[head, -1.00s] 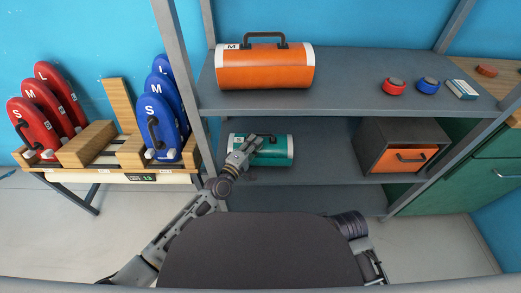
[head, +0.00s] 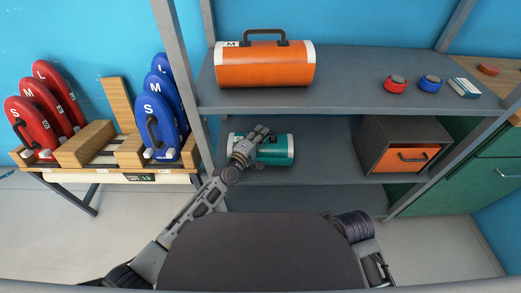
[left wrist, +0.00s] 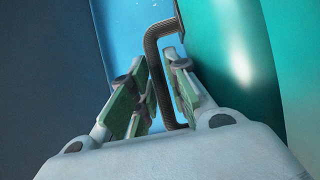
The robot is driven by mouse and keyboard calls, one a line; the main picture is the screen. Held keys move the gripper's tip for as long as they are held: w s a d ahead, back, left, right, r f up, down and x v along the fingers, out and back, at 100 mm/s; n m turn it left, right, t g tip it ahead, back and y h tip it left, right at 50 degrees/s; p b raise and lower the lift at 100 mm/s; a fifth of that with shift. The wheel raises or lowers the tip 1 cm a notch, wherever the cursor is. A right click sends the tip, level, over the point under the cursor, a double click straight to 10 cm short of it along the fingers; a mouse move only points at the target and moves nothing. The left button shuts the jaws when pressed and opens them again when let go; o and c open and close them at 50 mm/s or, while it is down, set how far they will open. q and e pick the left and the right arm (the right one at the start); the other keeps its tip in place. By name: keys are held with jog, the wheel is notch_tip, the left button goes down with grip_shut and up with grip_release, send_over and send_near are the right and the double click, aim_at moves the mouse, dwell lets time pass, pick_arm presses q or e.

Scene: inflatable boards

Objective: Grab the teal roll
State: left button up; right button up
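The teal roll (head: 278,150) lies on the middle shelf, with white end bands and a dark handle. My left gripper (head: 262,134) is over its upper front, covering part of the roll and most of the handle. In the left wrist view the teal roll (left wrist: 228,50) fills the right side. Its dark handle (left wrist: 156,70) runs between the two green-padded fingers of my left gripper (left wrist: 158,72). These fingers are apart, with a gap beside the handle. My right gripper (head: 378,272) is low at the right, partly cut off, and its fingers are unclear.
An orange roll (head: 265,66) marked M stands on the top shelf (head: 345,80). A grey box with an orange front (head: 403,159) is right of the teal roll. A grey post (head: 182,75) rises at the shelf's left. Red and blue boards stand in a rack (head: 85,146) farther left.

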pick_arm(q)
jog(key=shift+c, duration=0.2)
grip_shut()
dwell(0.3)
